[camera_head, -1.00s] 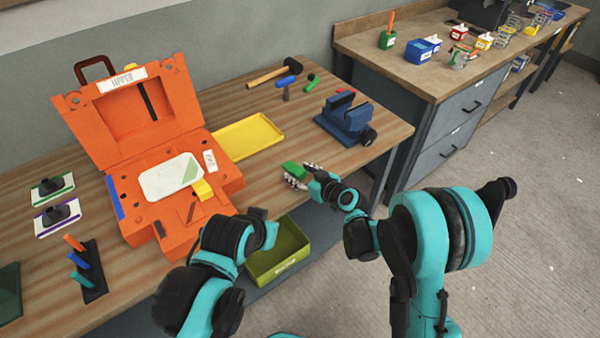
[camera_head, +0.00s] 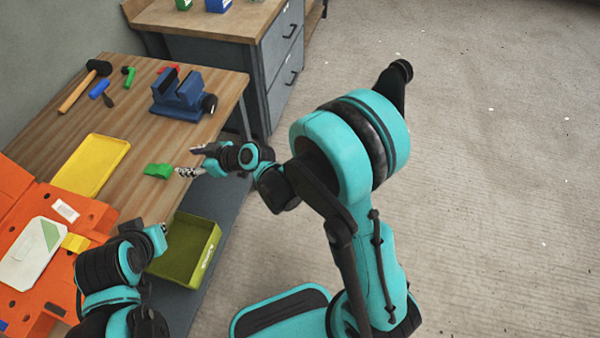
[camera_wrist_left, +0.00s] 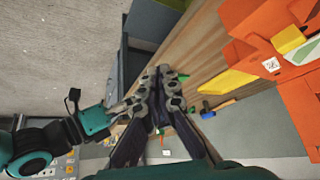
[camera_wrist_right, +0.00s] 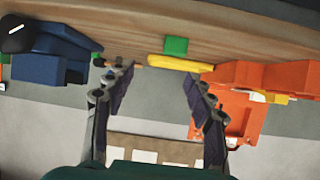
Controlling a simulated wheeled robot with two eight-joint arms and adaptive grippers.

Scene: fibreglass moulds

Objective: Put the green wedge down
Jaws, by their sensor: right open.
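The green wedge (camera_head: 157,171) lies on the wooden workbench (camera_head: 135,195) near its front edge, to the right of the yellow tray. It also shows in the right wrist view (camera_wrist_right: 175,46), beyond the fingers and in front of the tray. My right gripper (camera_head: 187,162) is open and empty beside the wedge, with its fingers apart from it; the fingers show spread in the right wrist view (camera_wrist_right: 155,78). My left gripper (camera_head: 161,229) is over the front edge of the bench, away from the wedge. Its fingers look closed together with nothing between them in the left wrist view (camera_wrist_left: 159,75).
The yellow tray (camera_head: 92,165) lies left of the wedge and the orange mould case (camera_head: 85,215) stands at lower left. A blue vise (camera_head: 180,98) stands behind. An olive bin (camera_head: 185,250) sits below the bench edge. Hammer-like tools (camera_head: 80,92) lie at the back.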

